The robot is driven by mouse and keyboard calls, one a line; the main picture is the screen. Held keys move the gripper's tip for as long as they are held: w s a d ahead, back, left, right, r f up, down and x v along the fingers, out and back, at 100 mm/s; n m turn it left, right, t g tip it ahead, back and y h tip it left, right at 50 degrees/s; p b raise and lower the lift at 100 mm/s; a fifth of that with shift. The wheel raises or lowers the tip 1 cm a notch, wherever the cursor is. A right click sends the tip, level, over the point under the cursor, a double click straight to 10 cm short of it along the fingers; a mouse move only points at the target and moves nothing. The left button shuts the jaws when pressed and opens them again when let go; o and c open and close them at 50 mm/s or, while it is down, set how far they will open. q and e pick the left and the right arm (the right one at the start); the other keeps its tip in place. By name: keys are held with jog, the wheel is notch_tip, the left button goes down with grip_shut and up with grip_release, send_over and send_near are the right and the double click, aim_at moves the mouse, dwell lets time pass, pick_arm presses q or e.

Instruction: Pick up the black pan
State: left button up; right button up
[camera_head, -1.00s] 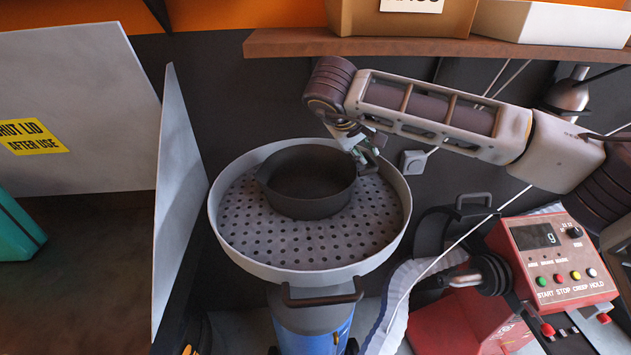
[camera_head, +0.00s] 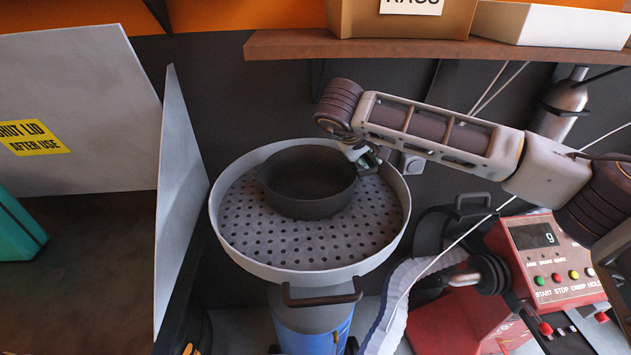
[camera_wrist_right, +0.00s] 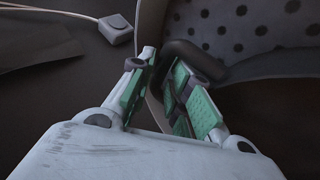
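The black pan (camera_head: 308,183) sits upright on the perforated grey plate inside a round, light-rimmed tub (camera_head: 290,270). My right gripper (camera_head: 366,157) is at the pan's back right edge, just inside the tub rim. In the right wrist view its two green-padded fingers (camera_wrist_right: 163,72) are apart. The pan's dark loop handle (camera_wrist_right: 182,48) is at the fingertips, close to the right-hand finger; I cannot tell if they touch. The pan's body (camera_wrist_right: 285,95) shows at the right of that view. My left gripper is not in view.
A wooden shelf (camera_head: 290,45) with boxes hangs above the tub. A grey upright panel (camera_head: 180,190) stands close on the left. A red control box (camera_head: 545,262) and a pale hose (camera_head: 395,300) are at the right.

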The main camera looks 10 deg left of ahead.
jog(key=shift+x, duration=1.3)
grip_shut()
